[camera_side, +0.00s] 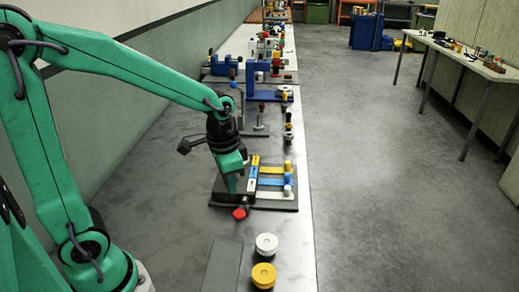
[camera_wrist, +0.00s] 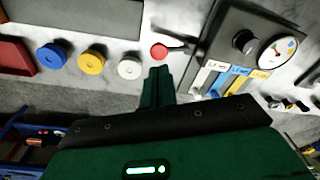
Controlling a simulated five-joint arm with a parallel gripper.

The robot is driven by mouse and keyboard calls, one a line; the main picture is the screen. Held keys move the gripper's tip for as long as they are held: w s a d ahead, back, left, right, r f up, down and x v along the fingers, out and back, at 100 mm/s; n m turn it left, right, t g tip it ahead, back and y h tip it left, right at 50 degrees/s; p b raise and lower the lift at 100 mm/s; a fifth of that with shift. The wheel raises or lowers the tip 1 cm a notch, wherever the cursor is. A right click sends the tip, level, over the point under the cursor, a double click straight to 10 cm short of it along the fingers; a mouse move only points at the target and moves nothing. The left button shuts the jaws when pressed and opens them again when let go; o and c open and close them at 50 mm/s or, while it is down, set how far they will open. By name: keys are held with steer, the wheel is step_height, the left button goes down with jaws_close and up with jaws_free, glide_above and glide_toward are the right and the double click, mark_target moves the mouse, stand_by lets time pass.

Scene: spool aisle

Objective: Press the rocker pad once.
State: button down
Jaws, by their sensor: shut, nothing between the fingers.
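My gripper (camera_side: 232,184) points down at the left part of a dark panel (camera_side: 280,206) on the bench; its closed fingers show in the wrist view (camera_wrist: 159,84) with nothing held. The panel carries white, blue and yellow strips (camera_side: 271,182) with labels at one end. In the wrist view the panel (camera_wrist: 212,45) also has a black knob (camera_wrist: 245,42) and a round dial (camera_wrist: 278,52). A red round piece (camera_side: 239,213) sits beside the panel; in the wrist view it (camera_wrist: 160,52) lies just beyond my fingertips. I cannot tell which part is the rocker pad, or whether I touch anything.
White (camera_side: 266,243) and yellow (camera_side: 263,275) round pieces stand on the bench nearer the side camera. The wrist view adds a blue one (camera_wrist: 51,56). Blue fixtures (camera_side: 266,92) crowd the bench farther back. Bare bench lies left of the panel.

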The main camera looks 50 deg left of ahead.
mark_target(237, 213)
steer(key=shift+f, duration=0.15)
steer(key=shift+w+d+f, duration=0.1)
steer(key=shift+w+f, duration=0.05)
steer(key=shift+f, duration=1.55)
steer(key=shift+w+f, duration=0.15)
steer(key=shift+f, duration=1.5)
